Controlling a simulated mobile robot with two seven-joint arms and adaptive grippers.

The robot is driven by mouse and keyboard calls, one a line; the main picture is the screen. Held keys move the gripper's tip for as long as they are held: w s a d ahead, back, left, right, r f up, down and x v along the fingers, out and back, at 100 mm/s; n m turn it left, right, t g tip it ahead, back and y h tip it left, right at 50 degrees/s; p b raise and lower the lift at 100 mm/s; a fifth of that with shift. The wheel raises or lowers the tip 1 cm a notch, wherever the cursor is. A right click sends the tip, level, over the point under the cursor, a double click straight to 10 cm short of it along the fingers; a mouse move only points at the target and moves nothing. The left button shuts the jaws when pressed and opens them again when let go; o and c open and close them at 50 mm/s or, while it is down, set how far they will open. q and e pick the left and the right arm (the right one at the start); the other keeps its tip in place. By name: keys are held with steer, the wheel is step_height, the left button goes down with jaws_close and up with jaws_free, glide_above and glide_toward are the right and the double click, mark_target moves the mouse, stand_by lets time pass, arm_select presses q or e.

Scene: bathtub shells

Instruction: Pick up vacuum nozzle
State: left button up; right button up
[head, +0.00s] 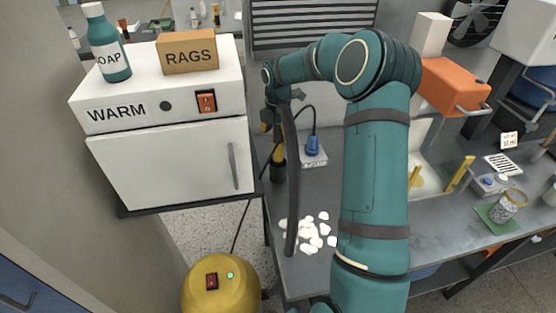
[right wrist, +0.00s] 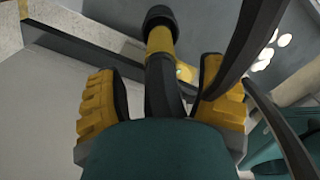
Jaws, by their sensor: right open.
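The vacuum nozzle (head: 279,165) is a dark tube with a yellow band and a black tip. In the head view it shows partly, below my right gripper (head: 272,120), near the table's left edge. In the right wrist view the nozzle (right wrist: 160,38) extends from between the yellow-padded fingers of the right gripper (right wrist: 158,88). The fingers are open, with gaps beside the tube; contact cannot be told. A dark curved hose (head: 292,190) hangs beside the nozzle toward the table. My left gripper is not in view.
White shells (head: 312,232) lie on the grey table (head: 300,280). A blue plug (head: 312,146) sits in a socket box behind. A yellow vacuum body (head: 222,290) stands on the floor. The white warming cabinet (head: 165,160) stands left; a green mat (head: 497,217) lies right.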

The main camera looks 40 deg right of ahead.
mark_target(278, 146)
step_height(278, 146, down, 5)
jaws_close()
stand_by(0.3)
